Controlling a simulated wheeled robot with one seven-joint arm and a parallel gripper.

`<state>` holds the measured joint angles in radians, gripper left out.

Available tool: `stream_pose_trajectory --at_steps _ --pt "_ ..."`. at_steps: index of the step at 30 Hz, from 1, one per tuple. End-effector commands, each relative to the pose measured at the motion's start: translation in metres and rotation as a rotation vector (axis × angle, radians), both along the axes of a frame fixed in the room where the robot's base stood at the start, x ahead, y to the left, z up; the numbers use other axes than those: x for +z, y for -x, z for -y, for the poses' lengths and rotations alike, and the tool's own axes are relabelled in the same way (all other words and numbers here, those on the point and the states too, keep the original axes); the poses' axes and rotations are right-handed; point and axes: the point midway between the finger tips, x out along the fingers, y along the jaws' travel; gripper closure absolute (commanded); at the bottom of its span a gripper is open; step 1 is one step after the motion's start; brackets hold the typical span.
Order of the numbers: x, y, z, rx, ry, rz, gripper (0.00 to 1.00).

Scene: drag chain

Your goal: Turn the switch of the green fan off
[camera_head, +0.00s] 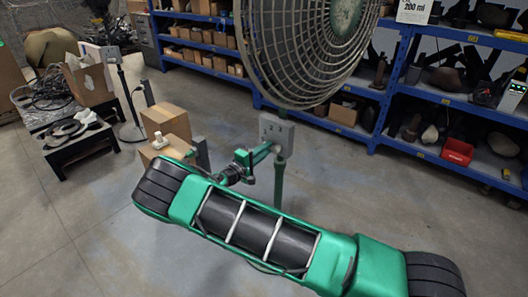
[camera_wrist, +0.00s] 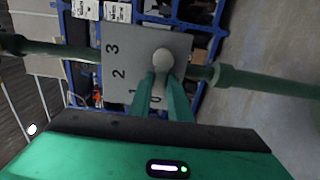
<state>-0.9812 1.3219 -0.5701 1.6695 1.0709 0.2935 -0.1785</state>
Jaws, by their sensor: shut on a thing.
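The green fan's large round cage (camera_head: 300,60) fills the top middle of the head view, on a green pole (camera_head: 279,182). A grey switch box (camera_head: 277,130) sits on the pole below the cage. In the wrist view the switch panel (camera_wrist: 120,72) shows the digits 3, 2, 1 and 0, with the pole running sideways. My gripper (camera_wrist: 168,82) is at the panel, its two green fingers closed around the pale round switch knob (camera_wrist: 163,58). The fingers partly hide the 1 and 0. I cannot tell exactly which digit the knob points to.
Another stand with a switch box (camera_head: 112,55) stands at the back left, near a black low table (camera_head: 82,146) with cables. Cardboard boxes (camera_head: 165,121) stand left of the pole. Blue shelves (camera_head: 385,88) line the back. The floor (camera_head: 60,235) at front left is clear.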

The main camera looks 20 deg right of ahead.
Motion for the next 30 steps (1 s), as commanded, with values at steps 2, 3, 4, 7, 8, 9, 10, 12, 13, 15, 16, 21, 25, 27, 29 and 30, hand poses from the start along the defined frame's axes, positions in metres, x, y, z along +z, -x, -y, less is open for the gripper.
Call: stream_pose_trajectory --at_steps 2,3,4,7,8,9,10,12,13,15,16,21,25,27,29,30 --pt "-0.003 -0.001 -0.001 0.004 -0.003 -0.007 1.0" --pt "-0.003 -0.001 -0.001 0.004 -0.002 -0.008 1.0" --pt "-0.003 -0.001 -0.001 0.004 -0.002 -0.008 1.0" --pt "-0.003 -0.001 -0.001 0.004 -0.002 -0.008 1.0" --pt "-0.003 -0.001 -0.001 0.004 -0.002 -0.008 1.0" --pt "-0.003 -0.001 -0.001 0.004 -0.002 -0.008 1.0" --pt "-0.003 -0.001 -0.001 0.004 -0.002 -0.008 0.78" --pt "-0.003 -0.001 -0.001 0.004 -0.002 -0.006 0.64" --pt "-0.003 -0.001 -0.001 0.004 -0.002 -0.006 0.64" --pt "-0.002 0.0 -0.001 0.003 -0.001 -0.006 0.64" --pt "-0.002 0.0 -0.001 0.003 -0.002 -0.005 0.64" --pt "-0.001 0.0 -0.001 0.002 0.0 -0.004 0.64" --pt "-0.001 0.005 -0.009 0.004 0.0 -0.003 0.64" --pt "-0.001 0.011 -0.017 0.004 0.001 -0.003 0.64" --pt "-0.001 0.018 -0.026 0.005 0.0 -0.004 0.64" --pt "-0.002 0.022 -0.032 0.005 -0.001 -0.004 0.64"
